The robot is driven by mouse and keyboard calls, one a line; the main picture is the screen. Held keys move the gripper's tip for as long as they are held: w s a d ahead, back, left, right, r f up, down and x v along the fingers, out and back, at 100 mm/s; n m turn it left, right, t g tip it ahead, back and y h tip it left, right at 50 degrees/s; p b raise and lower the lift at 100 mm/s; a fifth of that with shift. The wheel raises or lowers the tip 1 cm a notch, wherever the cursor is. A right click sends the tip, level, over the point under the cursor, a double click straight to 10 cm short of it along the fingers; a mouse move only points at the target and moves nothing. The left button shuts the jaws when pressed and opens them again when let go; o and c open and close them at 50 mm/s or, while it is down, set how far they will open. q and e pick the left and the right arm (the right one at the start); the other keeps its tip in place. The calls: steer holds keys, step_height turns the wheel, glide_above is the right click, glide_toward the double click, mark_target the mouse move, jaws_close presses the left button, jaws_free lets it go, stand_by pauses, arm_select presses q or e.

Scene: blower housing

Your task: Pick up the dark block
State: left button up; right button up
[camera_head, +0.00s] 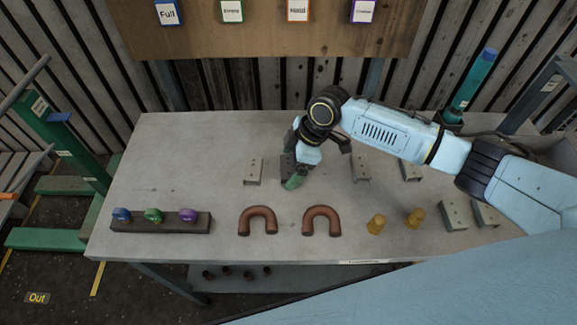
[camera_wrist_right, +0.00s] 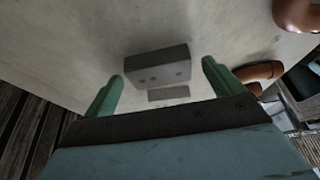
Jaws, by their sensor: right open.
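The dark block (camera_wrist_right: 157,66) lies on the grey table top. In the head view my right gripper (camera_head: 293,181) is low over the middle of the table. A dark patch beside its green finger there is partly covered by the hand, and I cannot tell block from gripper. My left gripper is out of view.
Grey brackets (camera_head: 253,171) stand nearby on the table (camera_head: 180,150). Two brown U-shaped pipes (camera_head: 258,220) (camera_head: 321,220) lie in front. A dark bar with coloured knobs (camera_head: 160,224) is at the left. Yellow pieces (camera_head: 376,222) stand at the right. The table's back left is clear.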

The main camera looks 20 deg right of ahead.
steer(key=c, duration=1.2)
steer(key=shift+r, duration=0.1)
